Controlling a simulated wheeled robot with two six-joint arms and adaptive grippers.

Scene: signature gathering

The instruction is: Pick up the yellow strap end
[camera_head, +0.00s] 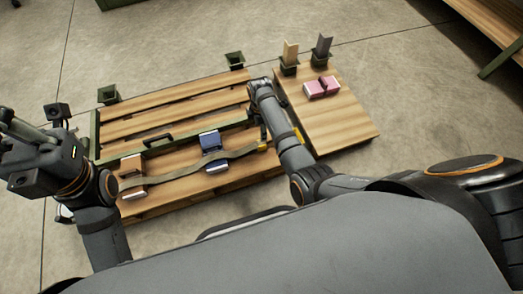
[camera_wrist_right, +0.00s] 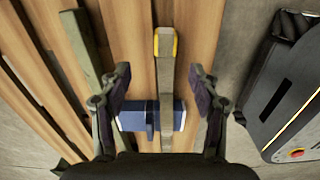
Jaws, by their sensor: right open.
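The yellow strap end (camera_wrist_right: 165,45) tips an olive strap (camera_wrist_right: 166,80) on the wooden slats in the right wrist view. In the head view the yellow end (camera_head: 262,147) is at the right of the pallet. The strap (camera_head: 180,172) runs left across a blue block (camera_head: 211,143) and a brown-and-white block (camera_head: 132,172). My right gripper (camera_wrist_right: 160,82) is open, its fingers on either side of the strap in the picture. The yellow end shows beyond the fingertips. My left gripper (camera_head: 18,128) is far left, away from the strap; its jaw gap is unclear.
The slatted pallet (camera_head: 170,105) has a green rail with a black handle (camera_head: 158,140). A wooden board (camera_head: 335,120) at right carries pink blocks (camera_head: 320,87) and two upright blocks in green holders (camera_head: 289,68). Grey floor surrounds them.

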